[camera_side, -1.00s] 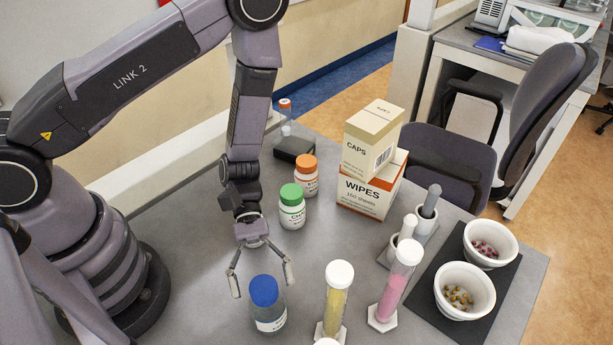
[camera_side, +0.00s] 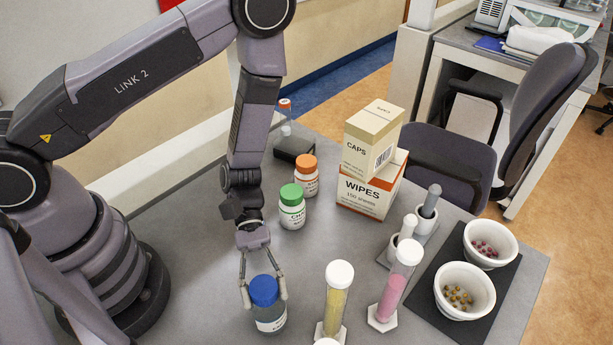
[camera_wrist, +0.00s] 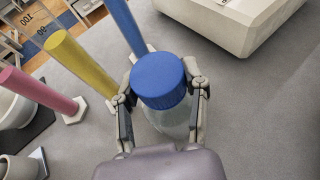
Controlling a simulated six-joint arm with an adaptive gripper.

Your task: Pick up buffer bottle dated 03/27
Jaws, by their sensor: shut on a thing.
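A clear bottle with a blue cap (camera_side: 264,291) and a white label stands upright on the grey table at the front, left of the yellow tube. I cannot read a date on its label. My gripper (camera_side: 264,294) is above it with fingers reaching down on both sides, shut on the bottle. In the wrist view the blue-capped bottle (camera_wrist: 161,82) sits between the two fingers of my gripper (camera_wrist: 162,100). The lower part of the bottle is partly hidden there by my gripper.
A yellow tube (camera_side: 336,305) and a pink tube (camera_side: 391,290) stand close to the right. White jars with green (camera_side: 291,195) and orange (camera_side: 306,165) caps stand behind. A wipes box (camera_side: 366,193) with a caps box on it and two bowls (camera_side: 464,318) stand further right.

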